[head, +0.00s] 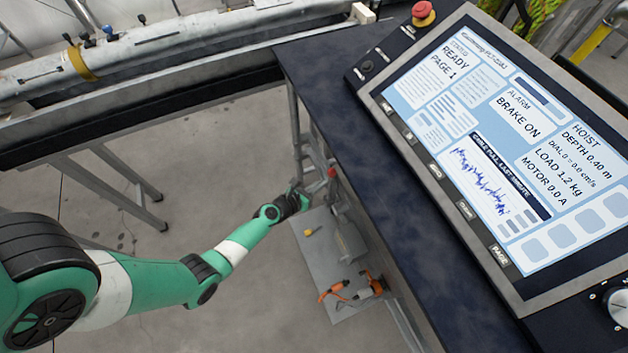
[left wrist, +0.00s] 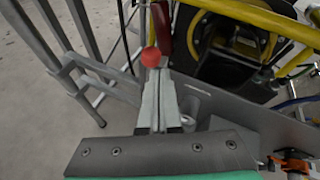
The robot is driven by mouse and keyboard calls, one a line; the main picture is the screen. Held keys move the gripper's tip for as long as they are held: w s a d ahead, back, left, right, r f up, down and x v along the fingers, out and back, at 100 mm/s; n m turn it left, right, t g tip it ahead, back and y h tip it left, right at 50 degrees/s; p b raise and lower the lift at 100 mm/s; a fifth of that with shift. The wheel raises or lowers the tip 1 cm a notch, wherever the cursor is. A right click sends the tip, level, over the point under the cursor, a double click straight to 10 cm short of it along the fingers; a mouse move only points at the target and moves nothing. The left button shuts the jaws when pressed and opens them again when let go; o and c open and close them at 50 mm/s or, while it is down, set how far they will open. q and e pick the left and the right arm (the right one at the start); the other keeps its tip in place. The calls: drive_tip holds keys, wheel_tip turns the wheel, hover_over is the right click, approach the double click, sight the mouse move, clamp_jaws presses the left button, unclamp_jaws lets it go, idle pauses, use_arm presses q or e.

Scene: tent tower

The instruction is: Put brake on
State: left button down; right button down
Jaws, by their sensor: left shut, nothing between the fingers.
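My left gripper (head: 300,198) reaches down beside the dark table, low near the table legs. In the left wrist view its two fingers (left wrist: 157,80) are shut together with nothing between them. A red ball knob (left wrist: 151,57) appears right at the fingertips, by a red lever-like bar (left wrist: 162,25); I cannot tell whether the fingers touch the knob. A small red part (head: 332,172) shows near the gripper in the head view. The console screen (head: 500,140) reads "BRAKE ON", "READY" and "LOAD 1.2 kg". My right gripper is not in view.
The dark tabletop (head: 345,95) overhangs the area right of my left arm. Grey legs (left wrist: 62,40), a yellow tube (left wrist: 250,14) and a dark drum (left wrist: 225,45) stand close to the gripper.

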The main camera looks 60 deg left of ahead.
use_arm(q)
drive_tip(key=s+d+r+p, duration=0.3)
drive_tip(key=s+r+p, duration=0.3)
drive_tip(key=r+p, duration=0.1)
drive_tip(key=shift+s+r, duration=0.25)
drive_tip(key=shift+s, duration=0.1)
